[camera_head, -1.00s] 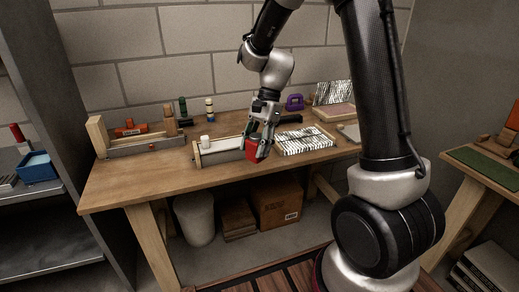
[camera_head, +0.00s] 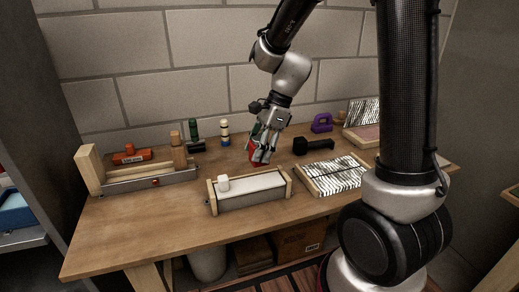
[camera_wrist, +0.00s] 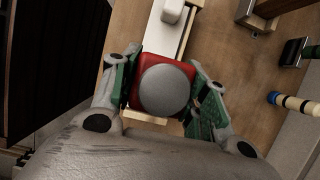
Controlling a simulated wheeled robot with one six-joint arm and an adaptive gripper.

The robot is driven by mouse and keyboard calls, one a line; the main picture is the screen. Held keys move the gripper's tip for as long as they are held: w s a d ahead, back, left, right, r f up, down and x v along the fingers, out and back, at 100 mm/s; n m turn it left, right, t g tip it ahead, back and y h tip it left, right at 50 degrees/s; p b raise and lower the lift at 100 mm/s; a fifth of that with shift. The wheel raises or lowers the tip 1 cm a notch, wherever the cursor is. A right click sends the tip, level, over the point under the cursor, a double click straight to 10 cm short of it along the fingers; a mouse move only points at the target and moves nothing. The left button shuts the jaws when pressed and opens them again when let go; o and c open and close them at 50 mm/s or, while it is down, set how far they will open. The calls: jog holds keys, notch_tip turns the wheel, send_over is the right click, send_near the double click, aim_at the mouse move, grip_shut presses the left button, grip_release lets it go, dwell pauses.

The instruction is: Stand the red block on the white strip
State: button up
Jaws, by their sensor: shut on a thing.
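The red block (camera_head: 254,157) is held in my gripper (camera_head: 261,154). In the wrist view the red block (camera_wrist: 162,68) sits between the green-padded fingers, with a round grey face toward the camera. The white strip (camera_head: 255,188) lies in a low tray with wooden ends on the bench. In the head view the block shows above the strip's far edge, toward its right end, apart from it. In the wrist view the block hides part of the white strip (camera_wrist: 152,42). A small white block (camera_head: 223,184) stands at the strip's left end.
A foil-covered panel (camera_head: 332,176) lies right of the tray. A black mallet-like tool (camera_head: 313,146) and purple object (camera_head: 322,122) are behind it. A wooden-ended fixture (camera_head: 150,180) stands left. Striped (camera_head: 225,132) and green (camera_head: 195,133) pegs stand at the back. Bare bench lies in front.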

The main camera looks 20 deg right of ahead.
jog(key=shift+f, duration=3)
jog(key=shift+f, duration=0.45)
jog(key=o, duration=1.3)
jog(key=v, duration=1.2)
